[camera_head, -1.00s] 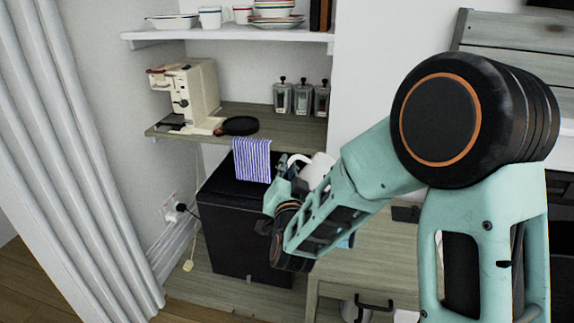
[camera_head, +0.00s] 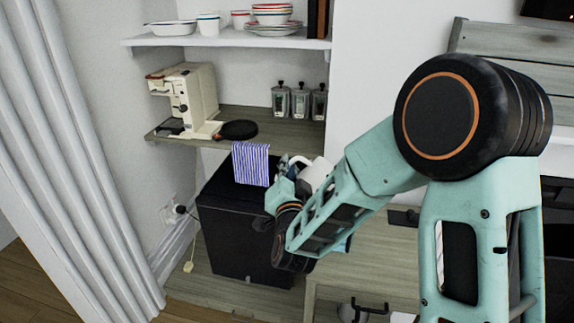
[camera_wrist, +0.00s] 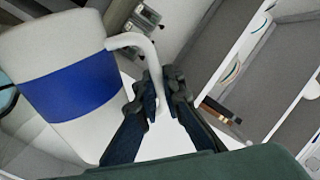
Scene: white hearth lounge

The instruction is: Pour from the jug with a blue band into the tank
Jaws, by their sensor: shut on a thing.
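The white jug with a blue band (camera_wrist: 70,90) fills the left of the wrist view, tilted in that picture. My gripper (camera_wrist: 158,88) is shut on its white handle. In the head view, the white jug (camera_head: 317,172) shows partly behind my arm, above the dark cabinet, with its band hidden. My gripper (camera_head: 290,165) is beside it, mostly covered by my own wrist. I cannot tell the tank for certain. A cream coffee machine (camera_head: 195,95) stands on the wooden shelf, back left of the jug. The jug's contents are hidden.
A striped cloth (camera_head: 251,163) hangs from the shelf edge (camera_head: 290,140), close to my gripper. A round black dish (camera_head: 238,130) and several lidded jars (camera_head: 300,102) stand on that shelf. The black cabinet (camera_head: 235,235) is below. Crockery sits on the white upper shelf (camera_head: 220,40).

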